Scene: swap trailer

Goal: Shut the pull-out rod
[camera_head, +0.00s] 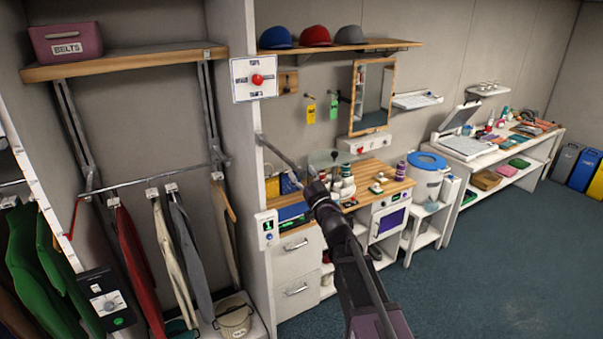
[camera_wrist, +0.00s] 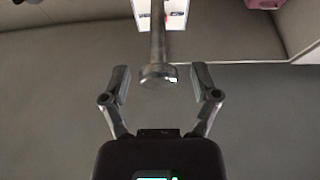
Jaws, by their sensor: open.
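The pull-out rod (camera_head: 278,151) is a thin grey metal bar that sticks out from the edge of the white partition, sloping down to the right in the head view. In the wrist view the rod (camera_wrist: 157,35) comes down from the top and ends in a round, wider knob (camera_wrist: 158,72). My gripper (camera_wrist: 160,80) is open, with one finger on each side of the knob and a visible gap on both sides. In the head view my gripper (camera_head: 308,181) is at the rod's outer end, small and dark, so its fingers are hard to make out.
A wooden counter (camera_head: 375,190) with cups and jars stands behind my arm. A clothes rail with hanging coats (camera_head: 135,255) is on the left. A mirror (camera_head: 372,97) and a cap shelf (camera_head: 340,46) are on the wall. The blue floor (camera_head: 480,270) at right is clear.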

